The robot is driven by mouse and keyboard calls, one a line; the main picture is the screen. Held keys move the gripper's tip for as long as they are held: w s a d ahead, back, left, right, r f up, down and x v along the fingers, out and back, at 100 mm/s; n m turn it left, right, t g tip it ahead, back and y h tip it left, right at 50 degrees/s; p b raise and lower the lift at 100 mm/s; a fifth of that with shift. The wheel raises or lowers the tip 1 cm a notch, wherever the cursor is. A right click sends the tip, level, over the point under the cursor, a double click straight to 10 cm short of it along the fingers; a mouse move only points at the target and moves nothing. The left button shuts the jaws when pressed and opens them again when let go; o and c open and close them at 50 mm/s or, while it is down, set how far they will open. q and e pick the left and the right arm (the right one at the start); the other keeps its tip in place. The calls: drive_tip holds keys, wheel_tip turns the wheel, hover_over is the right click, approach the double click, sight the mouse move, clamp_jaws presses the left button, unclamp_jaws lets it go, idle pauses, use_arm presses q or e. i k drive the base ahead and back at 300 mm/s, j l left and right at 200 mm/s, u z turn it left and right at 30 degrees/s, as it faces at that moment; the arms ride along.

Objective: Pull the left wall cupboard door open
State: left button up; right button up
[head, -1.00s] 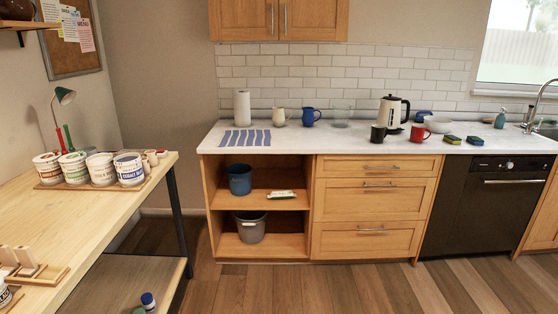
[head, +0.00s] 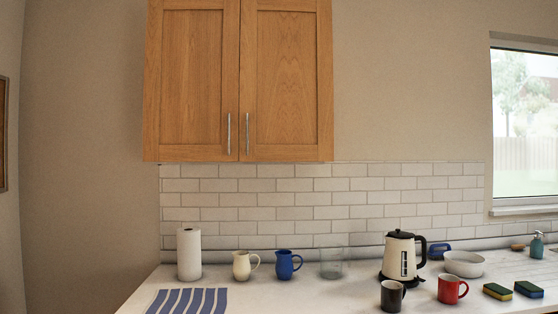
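The wooden wall cupboard hangs above the tiled backsplash in the head view. Its left door (head: 192,80) is shut, with a vertical metal bar handle (head: 229,134) low near its right edge. The right door (head: 287,80) is also shut, with its own bar handle (head: 247,134) close beside the first. Neither of my grippers shows in the head view. The top of the cupboard is cut off by the frame.
Below the cupboard, a white counter (head: 250,300) holds a paper towel roll (head: 189,254), a cream jug (head: 244,265), a blue jug (head: 287,264), a clear glass container (head: 331,263), a kettle (head: 398,258) and mugs. A striped cloth (head: 188,301) lies at the front left. The air before the doors is clear.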

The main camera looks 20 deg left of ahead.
sight(191, 88)
drive_tip(key=i+l+u, duration=0.25)
drive_tip(key=i, duration=0.3)
drive_tip(key=i+l+u, duration=0.25)
drive_tip(key=i+l, duration=0.15)
drive_tip(key=i, duration=0.15)
